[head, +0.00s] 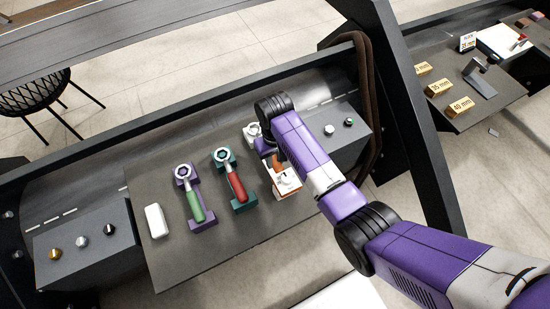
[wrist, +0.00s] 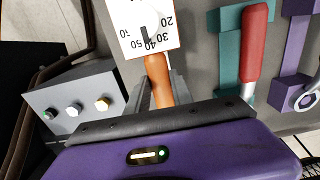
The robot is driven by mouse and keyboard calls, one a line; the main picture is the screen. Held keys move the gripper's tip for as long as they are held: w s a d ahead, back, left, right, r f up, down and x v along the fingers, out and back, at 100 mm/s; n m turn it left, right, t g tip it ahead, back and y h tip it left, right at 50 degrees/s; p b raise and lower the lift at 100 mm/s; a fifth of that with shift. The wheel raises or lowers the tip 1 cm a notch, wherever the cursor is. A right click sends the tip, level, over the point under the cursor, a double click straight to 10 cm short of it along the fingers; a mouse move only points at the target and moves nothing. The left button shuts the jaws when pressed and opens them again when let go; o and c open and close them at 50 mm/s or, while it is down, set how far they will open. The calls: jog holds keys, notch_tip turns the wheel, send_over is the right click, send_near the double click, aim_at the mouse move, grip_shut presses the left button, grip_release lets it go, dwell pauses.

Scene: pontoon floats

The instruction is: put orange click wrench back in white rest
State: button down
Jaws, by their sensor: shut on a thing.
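The orange click wrench (head: 277,161) is partly hidden by my arm in the head view. Its orange handle (wrist: 157,82) lies between my gripper's fingers (wrist: 160,88) in the wrist view, and my gripper (head: 268,149) is shut on it. The white rest shows as a white block (head: 251,131) at the far end, with a silver ring at it. A white plate with a number scale (wrist: 142,25) covers the handle's end in the wrist view; white also shows there in the head view (head: 288,186). Whether the wrench touches the rest is hidden.
To the left, a red-handled wrench (head: 237,187) lies in a teal rest (head: 241,205) and a green-handled wrench (head: 194,206) in a purple rest (head: 202,224). A white block (head: 156,221) lies further left. Grey knob boxes (head: 88,244) flank the board; a dark post (head: 412,110) stands right.

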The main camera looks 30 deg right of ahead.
jog(key=shift+f, duration=0.4)
jog(key=c, duration=1)
grip_release()
jog(key=shift+c, duration=0.2)
jog(key=shift+w+r+b, duration=0.1)
jog(key=shift+r+b, duration=0.35)
jog(key=shift+r, duration=3.5)
